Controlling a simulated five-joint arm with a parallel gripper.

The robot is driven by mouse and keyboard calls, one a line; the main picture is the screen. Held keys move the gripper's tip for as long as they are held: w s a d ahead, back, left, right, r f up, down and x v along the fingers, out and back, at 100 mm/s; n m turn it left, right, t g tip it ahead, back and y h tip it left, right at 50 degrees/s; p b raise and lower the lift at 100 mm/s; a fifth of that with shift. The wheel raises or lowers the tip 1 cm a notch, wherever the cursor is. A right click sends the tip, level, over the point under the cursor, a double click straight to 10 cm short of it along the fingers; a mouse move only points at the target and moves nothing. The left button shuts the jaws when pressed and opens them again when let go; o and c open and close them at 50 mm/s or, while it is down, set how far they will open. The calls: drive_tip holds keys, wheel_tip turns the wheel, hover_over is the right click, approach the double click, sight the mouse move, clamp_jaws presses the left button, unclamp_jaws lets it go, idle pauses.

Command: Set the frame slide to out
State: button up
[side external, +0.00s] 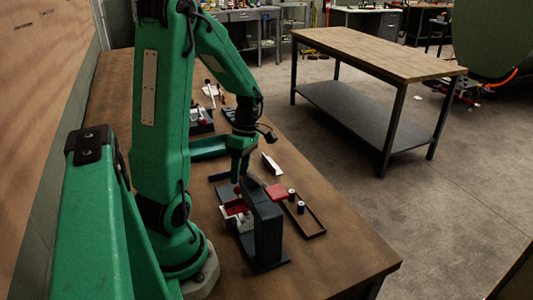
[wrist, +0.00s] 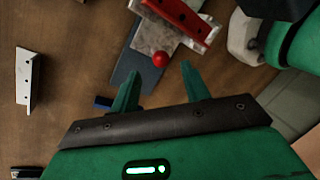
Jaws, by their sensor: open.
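A dark fixture with an upright block (side external: 266,228) stands on the wooden bench in the side view. In the wrist view, a red ball knob (wrist: 159,59) sits at the edge of a pale metal plate (wrist: 158,32), on a dark base strip (wrist: 128,66). A red bar with holes (wrist: 183,18) lies across the plate. I cannot tell for sure which part is the frame slide. My gripper (wrist: 160,67) is open and empty, pointing down over the fixture. The knob appears between and just beyond its fingertips; contact cannot be told. The fixture's upright partly hides my gripper (side external: 238,180) in the side view.
A brown tray (side external: 318,228) with small cylinders stands right of the fixture. A pale bracket (wrist: 27,78) lies apart on the bench. A small blue piece (wrist: 104,102) is near my left finger. More tools (side external: 210,90) lie farther back. The front right bench is clear.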

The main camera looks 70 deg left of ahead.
sight(238, 190)
drive_tip(key=shift+x, duration=3.05)
drive_tip(key=shift+w, duration=0.1)
drive_tip(key=shift+c, duration=0.5)
clamp_jaws()
